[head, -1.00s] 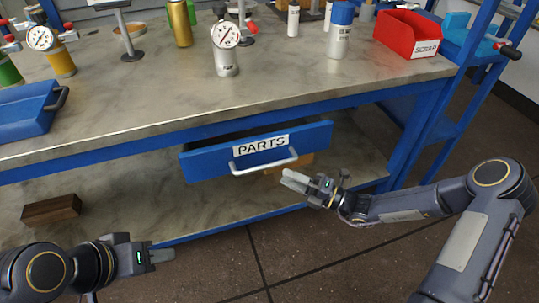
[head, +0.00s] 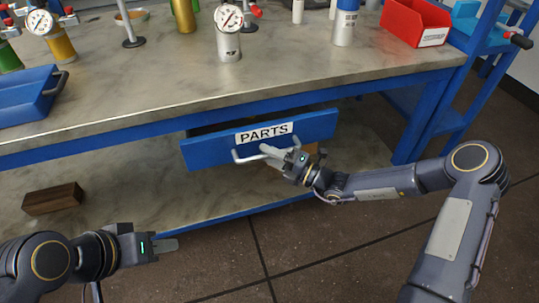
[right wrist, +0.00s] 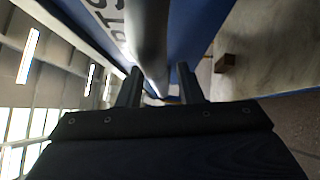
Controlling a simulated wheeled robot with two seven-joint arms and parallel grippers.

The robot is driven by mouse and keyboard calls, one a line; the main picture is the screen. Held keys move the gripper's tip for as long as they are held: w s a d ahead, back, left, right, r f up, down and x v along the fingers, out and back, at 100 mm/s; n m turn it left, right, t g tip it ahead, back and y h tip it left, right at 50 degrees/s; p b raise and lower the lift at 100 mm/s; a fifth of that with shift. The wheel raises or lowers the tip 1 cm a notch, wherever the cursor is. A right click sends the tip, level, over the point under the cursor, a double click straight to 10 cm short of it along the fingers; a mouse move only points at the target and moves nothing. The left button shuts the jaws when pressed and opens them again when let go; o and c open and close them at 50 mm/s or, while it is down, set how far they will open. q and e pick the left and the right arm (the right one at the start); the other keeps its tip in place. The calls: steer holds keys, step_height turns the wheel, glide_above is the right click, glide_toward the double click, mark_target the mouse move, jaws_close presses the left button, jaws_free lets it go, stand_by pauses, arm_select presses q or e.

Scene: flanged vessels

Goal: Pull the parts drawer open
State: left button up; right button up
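The blue parts drawer (head: 205,154) hangs under the workbench, its front labelled PARTS, with a dark gap above it showing it stands partly out. Its pale bar handle (head: 242,156) runs across the front. My right gripper (head: 270,151) is at the right half of the handle. In the right wrist view the handle (right wrist: 148,35) runs between the two spread fingers of this gripper (right wrist: 159,82), with a gap visible on the right side. My left gripper (head: 168,245) is low at the left, away from the drawer; its finger opening cannot be made out.
The workbench top (head: 130,85) carries a gauge vessel (head: 229,40), a blue-capped bottle (head: 344,25), a red bin (head: 415,22) and a blue tray (head: 28,95). A brown block (head: 53,198) lies on the lower shelf. The floor (head: 300,250) in front is clear.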

jaws_close()
steer(key=shift+s, duration=0.1)
steer(key=s+d+p, duration=0.4)
steer(key=s+p, duration=0.1)
steer(key=s, duration=0.7)
steer(key=s+d+p, duration=0.3)
steer(key=s+p, duration=0.2)
steer(key=s, duration=0.6)
steer(key=shift+s+d, duration=0.4)
steer(key=shift+o, duration=0.7)
jaws_free()
